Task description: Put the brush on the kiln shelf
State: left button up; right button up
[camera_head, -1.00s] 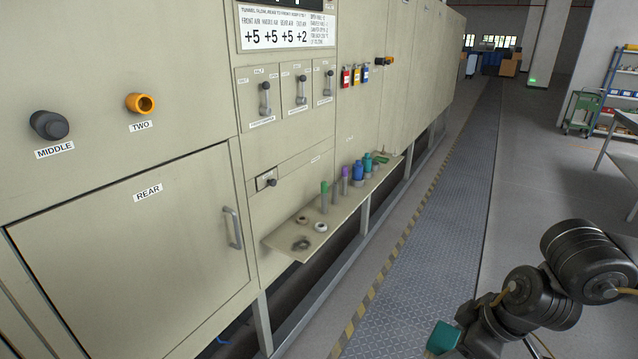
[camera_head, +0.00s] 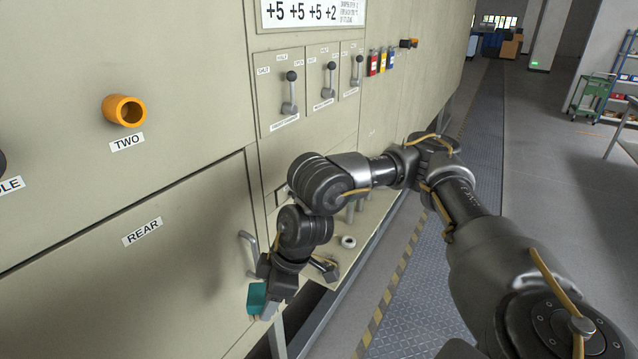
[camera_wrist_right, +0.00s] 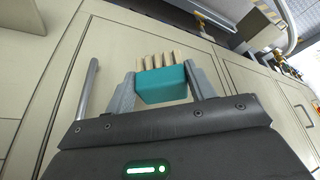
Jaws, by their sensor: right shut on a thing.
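The brush (camera_head: 256,298) shows as a teal block in the head view, low beside the kiln's front. In the right wrist view the teal block (camera_wrist_right: 162,86) has several pale wooden bristle-like pieces on its far side. My right gripper (camera_head: 264,300) is shut on the teal block, one finger on each side in the wrist view. The kiln shelf (camera_head: 367,224) juts from the panel to the right of the held brush. My right arm hides much of the shelf and most things on it. My left gripper is not in view.
A white ring (camera_head: 348,242) lies on the shelf near my arm. The REAR door (camera_head: 120,270) has a grey handle (camera_head: 248,252) close to my gripper. The walkway at right is open floor.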

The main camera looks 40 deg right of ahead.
jog(key=shift+w+a, duration=0.15)
jog(key=shift+w, duration=0.15)
jog(key=shift+w+d+f, duration=0.15)
jog(key=shift+w+d, duration=0.05)
jog(key=w+d+f+m+b, duration=0.1)
jog(key=w+d+m+b, duration=0.25)
jog(key=d, duration=0.95)
jog(key=shift+n+t+h, duration=0.3)
jog(key=shift+n+t, duration=0.05)
jog(key=shift+t, duration=0.05)
jog(key=w+d+f, duration=0.2)
jog(key=w+d, duration=0.1)
jog(key=w+d+f+b, duration=0.1)
jog(key=w+d+f, duration=0.1)
jog(key=d+f, duration=0.1)
jog(key=w+d+f, duration=0.3)
jog(key=d, duration=0.1)
jog(key=shift+w+f, duration=0.2)
jog(key=shift+w, duration=0.15)
jog(key=shift+w+d+f, duration=0.25)
jog(key=shift+f, duration=0.15)
jog(key=shift+w+d+f, duration=0.1)
jog(key=shift+f, duration=0.1)
notch_tip(320, 180, down, 2)
jog(key=shift+f, duration=0.1)
jog(key=shift+w+d+f+p, duration=0.15)
jog(key=shift+f+p, duration=0.15)
jog(key=shift+f, duration=0.2)
